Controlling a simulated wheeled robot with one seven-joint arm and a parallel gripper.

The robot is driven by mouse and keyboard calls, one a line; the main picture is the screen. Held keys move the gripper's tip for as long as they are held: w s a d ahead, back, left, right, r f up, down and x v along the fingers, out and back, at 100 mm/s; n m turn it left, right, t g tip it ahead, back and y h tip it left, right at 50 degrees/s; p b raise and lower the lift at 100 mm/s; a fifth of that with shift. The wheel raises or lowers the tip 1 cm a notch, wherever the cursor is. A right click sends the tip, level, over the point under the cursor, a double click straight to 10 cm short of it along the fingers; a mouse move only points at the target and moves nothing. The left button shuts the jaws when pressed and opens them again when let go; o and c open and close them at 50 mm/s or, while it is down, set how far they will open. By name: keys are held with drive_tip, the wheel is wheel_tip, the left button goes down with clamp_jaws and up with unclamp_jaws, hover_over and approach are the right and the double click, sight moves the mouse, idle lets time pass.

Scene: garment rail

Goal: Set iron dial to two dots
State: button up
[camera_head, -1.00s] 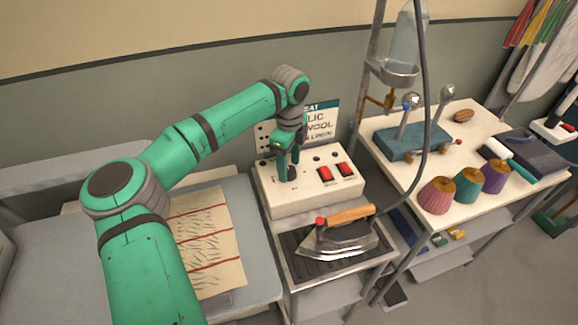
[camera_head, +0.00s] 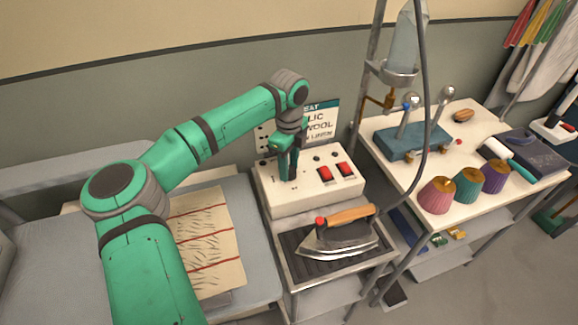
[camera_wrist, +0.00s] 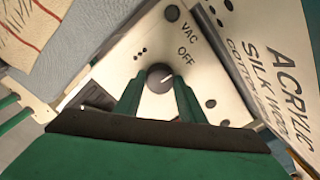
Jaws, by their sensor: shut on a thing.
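The dial (camera_wrist: 160,76) is a round dark knob on a cream control box (camera_head: 315,200). Its white pointer line slants up and right, roughly towards the printed OFF. A group of three dots (camera_wrist: 139,53) is printed up and left of the knob; I cannot make out a two-dot mark. My gripper (camera_wrist: 157,86) is shut on the dial, one green finger on each side. In the head view, my gripper (camera_head: 288,174) points down at the box's left part and hides the dial. The iron (camera_head: 340,238) rests on a dark stand in front of the box.
Two red switches (camera_head: 335,171) are on the box, right of my gripper. A heat sign (camera_head: 322,118) stands behind it. An ironing board with a marked cloth (camera_head: 207,240) is on the left.

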drive_tip(key=m, duration=0.4)
drive_tip(key=shift+r+m, duration=0.1)
drive_tip(key=shift+m, duration=0.2)
drive_tip(key=m, duration=0.3)
drive_tip(key=shift+m, duration=0.3)
drive_tip(key=m, duration=0.4)
drive_tip(key=shift+m, duration=0.3)
drive_tip(key=m, duration=1.3)
drive_tip(key=shift+m, duration=0.3)
drive_tip(key=m, duration=0.8)
drive_tip(key=shift+m, duration=0.3)
